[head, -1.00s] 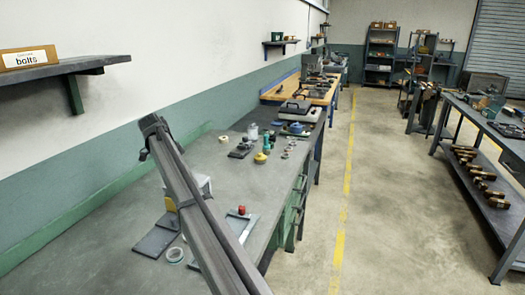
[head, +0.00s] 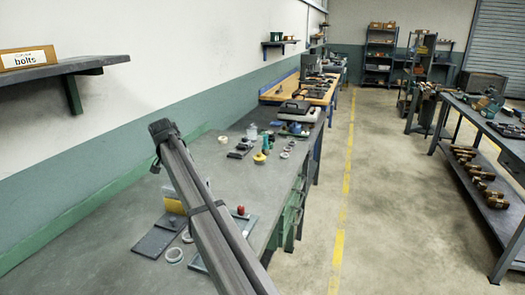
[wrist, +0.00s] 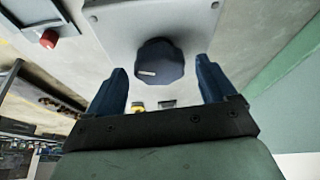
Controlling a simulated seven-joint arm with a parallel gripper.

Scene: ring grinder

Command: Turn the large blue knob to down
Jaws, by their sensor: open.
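The large blue knob (wrist: 160,64) is dark blue and faceted, with a pale pointer line toward its left side in the wrist view. It sits on a light grey panel (wrist: 114,22). My gripper (wrist: 165,82) is open, its two blue fingers on either side of the knob, one left and one right. I cannot tell whether either finger touches it. In the head view my grey arm crosses the bench, and the knob and fingers are hidden there.
The grey workbench (head: 100,213) carries a plate with a red knob (head: 240,210), a tape ring (head: 174,255), a dark plate (head: 157,239) and several small items farther back. A wall shelf (head: 75,68) with a bolts box (head: 30,57) hangs at the left.

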